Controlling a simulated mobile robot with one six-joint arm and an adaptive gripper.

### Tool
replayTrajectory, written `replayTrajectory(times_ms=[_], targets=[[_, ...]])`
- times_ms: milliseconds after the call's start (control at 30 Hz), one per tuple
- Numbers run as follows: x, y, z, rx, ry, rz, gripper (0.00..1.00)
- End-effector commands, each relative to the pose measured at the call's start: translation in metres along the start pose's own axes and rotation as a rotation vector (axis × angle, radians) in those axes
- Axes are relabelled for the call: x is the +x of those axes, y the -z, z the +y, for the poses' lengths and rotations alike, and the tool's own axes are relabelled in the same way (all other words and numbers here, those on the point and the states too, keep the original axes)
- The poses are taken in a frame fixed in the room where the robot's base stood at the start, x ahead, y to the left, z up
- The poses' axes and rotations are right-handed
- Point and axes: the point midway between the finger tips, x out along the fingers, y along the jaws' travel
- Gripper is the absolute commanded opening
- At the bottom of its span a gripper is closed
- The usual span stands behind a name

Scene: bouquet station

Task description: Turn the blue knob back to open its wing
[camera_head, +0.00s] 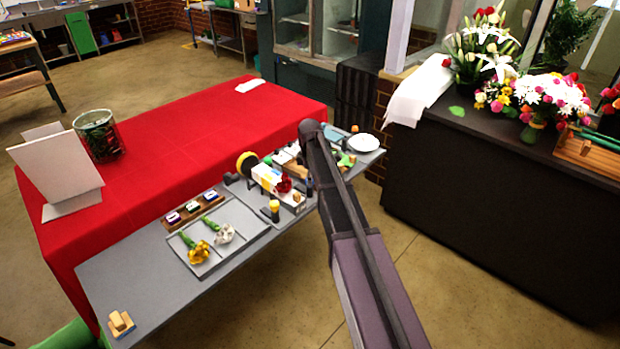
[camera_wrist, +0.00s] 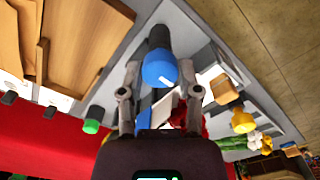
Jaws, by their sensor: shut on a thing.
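The blue knob (camera_wrist: 158,70), on a dark shaft, shows in the middle of the wrist view. My gripper (camera_wrist: 158,76) has one finger on each side of the knob and is shut on it. A pale flat piece (camera_wrist: 165,107) and a bit of red flower (camera_wrist: 203,127) show just below the knob, partly hidden by my gripper. I cannot tell whether the pale piece is the knob's wing. In the head view my arm hides the gripper and most of the knob's surroundings; a red rose (camera_head: 284,185) lies beside a white block (camera_head: 267,176) left of the arm.
A green knob (camera_wrist: 91,126), a yellow knob (camera_wrist: 243,121) and an orange block (camera_wrist: 224,89) stand near my gripper. A tray (camera_head: 238,213) holds yellow and white flowers. The red table (camera_head: 180,140) adjoins the grey bench (camera_head: 150,280), whose front left is mostly clear.

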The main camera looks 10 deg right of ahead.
Motion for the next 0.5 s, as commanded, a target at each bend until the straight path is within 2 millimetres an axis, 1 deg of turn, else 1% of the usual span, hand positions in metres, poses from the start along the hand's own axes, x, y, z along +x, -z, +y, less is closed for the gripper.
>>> replayTrajectory(times_ms=[267, 500], targets=[[0.0003, 0.0001, -0.0007, 0.185, 0.001, 0.0, 0.0], [0.0003, 0.0002, -0.0008, 0.405, 0.001, 0.0, 0.0]])
